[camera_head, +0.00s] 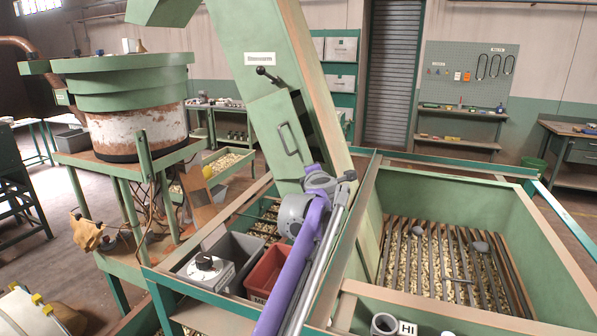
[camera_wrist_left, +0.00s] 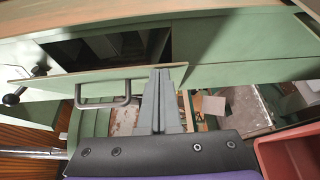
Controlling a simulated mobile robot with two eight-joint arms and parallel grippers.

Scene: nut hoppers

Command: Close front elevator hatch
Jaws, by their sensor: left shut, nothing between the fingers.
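The front elevator hatch (camera_head: 287,130) is a green panel with a bar handle on the sloping green elevator (camera_head: 262,35). It stands ajar, with a dark gap along its upper right edge. In the left wrist view the hatch (camera_wrist_left: 60,82) slants across the picture, its handle at the left and the dark opening (camera_wrist_left: 95,48) above it. My left gripper (camera_wrist_left: 160,73) is shut and empty; its fingertips overlap the hatch's edge, right of the handle. I cannot tell whether they touch. In the head view my purple arm reaches up below the hatch; its fingers are not clear. My right gripper is not in view.
A black-knobbed lever (camera_head: 266,73) sits above the hatch. A red bin (camera_head: 268,270) and a grey bin (camera_head: 235,252) stand beside my arm. A green hopper with a grate (camera_head: 450,262) is at the right. A round green feeder (camera_head: 125,85) stands at the left.

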